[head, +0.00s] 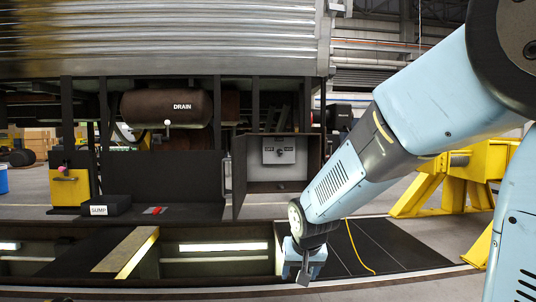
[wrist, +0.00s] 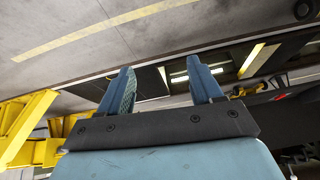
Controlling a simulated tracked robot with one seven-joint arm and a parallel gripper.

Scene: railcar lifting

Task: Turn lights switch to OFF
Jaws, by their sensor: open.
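A grey switch panel (head: 279,150) with a small dark knob (head: 280,152) sits inside an open dark box under the railcar, right of centre in the head view. Its lettering is too small to read, so I cannot tell the knob's position. The box's door (head: 239,176) stands open on its left side. My gripper (head: 304,272) hangs low in front of the box, over the pit edge, clear of the panel. In the wrist view my gripper (wrist: 162,85) shows two blue fingers spread apart with nothing between them. The panel is not recognisable in the wrist view.
A tank marked DRAIN (head: 167,107) hangs left of the box. A SUMP block (head: 104,205) and a red item (head: 155,210) lie on the dark ledge. A lit pit (head: 222,247) runs in front. A yellow stand (head: 445,180) is at right, beyond my arm.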

